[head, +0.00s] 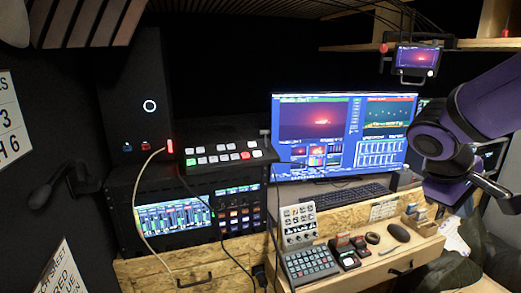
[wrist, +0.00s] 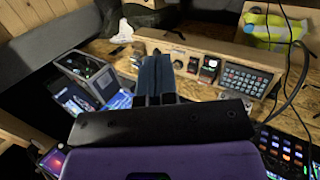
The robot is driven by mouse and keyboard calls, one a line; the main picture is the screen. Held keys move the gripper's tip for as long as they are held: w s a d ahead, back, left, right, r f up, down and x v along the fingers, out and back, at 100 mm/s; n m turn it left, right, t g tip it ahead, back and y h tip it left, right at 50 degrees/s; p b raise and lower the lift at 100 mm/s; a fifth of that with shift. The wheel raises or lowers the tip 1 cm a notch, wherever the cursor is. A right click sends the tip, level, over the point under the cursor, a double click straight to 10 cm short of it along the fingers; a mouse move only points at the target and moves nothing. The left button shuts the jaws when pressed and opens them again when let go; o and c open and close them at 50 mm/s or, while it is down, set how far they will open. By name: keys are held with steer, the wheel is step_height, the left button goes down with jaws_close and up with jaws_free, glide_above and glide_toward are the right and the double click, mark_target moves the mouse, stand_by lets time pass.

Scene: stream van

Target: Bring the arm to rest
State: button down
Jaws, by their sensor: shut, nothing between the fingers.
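My gripper (wrist: 156,62) shows in the wrist view as two dark blue fingers side by side, pressed together with nothing between them. It points out over the wooden desk (wrist: 205,92) and appears apart from the things on it. In the head view my purple arm (head: 480,115) is bent at the right side, in front of the monitor's right end. I cannot make out the fingertips in the head view.
A wide monitor (head: 340,135) stands behind a keyboard (head: 350,195). A button pad (head: 310,264), a mouse (head: 398,232) and small boxes crowd the desk. A small screen (head: 417,60) hangs near my arm. A switcher panel (head: 222,153) stands left.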

steer(key=s+a+r+m+t+y, duration=0.4)
steer(key=s+a+r+y, duration=0.2)
steer(key=s, duration=0.4)
steer(key=shift+a+r+y, duration=0.3)
steer(key=shift+a, duration=0.2)
steer(key=shift+s, duration=0.1)
